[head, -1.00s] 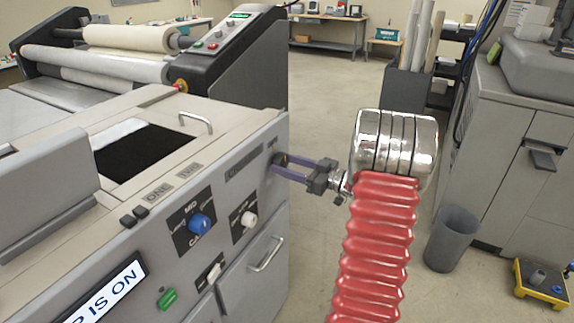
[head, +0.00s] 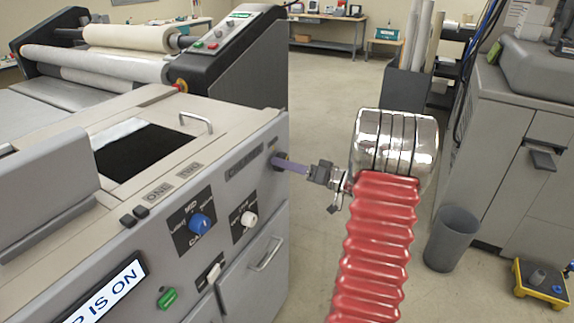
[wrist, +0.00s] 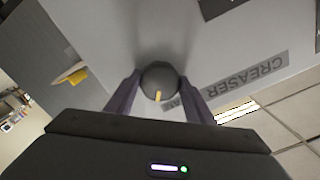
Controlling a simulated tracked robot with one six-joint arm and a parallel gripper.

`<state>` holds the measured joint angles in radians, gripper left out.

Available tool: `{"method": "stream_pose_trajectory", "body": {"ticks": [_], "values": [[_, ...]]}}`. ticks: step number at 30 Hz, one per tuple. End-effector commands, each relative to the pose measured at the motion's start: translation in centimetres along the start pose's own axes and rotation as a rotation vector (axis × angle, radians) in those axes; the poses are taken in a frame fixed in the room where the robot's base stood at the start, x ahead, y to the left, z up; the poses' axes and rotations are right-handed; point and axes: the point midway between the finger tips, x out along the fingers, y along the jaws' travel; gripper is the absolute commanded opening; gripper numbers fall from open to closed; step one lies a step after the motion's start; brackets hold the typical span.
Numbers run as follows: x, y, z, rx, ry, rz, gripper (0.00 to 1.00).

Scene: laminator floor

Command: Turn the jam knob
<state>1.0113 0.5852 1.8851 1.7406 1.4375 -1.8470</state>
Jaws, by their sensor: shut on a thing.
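The jam knob (wrist: 158,80) is a dark round knob with a yellow pointer mark, on the grey front panel of the machine. In the wrist view its pointer is toward the bottom of the picture. My gripper (wrist: 160,88) has one purple finger on each side of the knob and is shut on it. A label beside the knob is partly hidden by the right finger; only "AM" shows. In the head view my gripper (head: 281,162) meets the panel near its right edge, and the fingers look edge-on and hide most of the knob.
The panel also has a blue knob (head: 201,224), a white knob (head: 249,219), a green switch (head: 167,298) and a drawer handle (head: 265,255). A grey bin (head: 453,240) stands on the floor at right. Open floor lies behind my arm.

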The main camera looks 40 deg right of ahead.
Motion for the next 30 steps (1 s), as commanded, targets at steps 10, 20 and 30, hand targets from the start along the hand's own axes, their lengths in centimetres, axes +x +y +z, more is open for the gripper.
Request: {"method": "stream_pose_trajectory", "body": {"ticks": [10, 20, 30], "values": [[-0.12, 0.24, -0.24, 0.328, 0.006, 0.006, 0.26], [-0.13, 0.30, -0.25, 0.641, 0.008, 0.007, 0.26], [-0.14, 0.33, -0.18, 0.965, 0.009, 0.007, 0.26]]}}
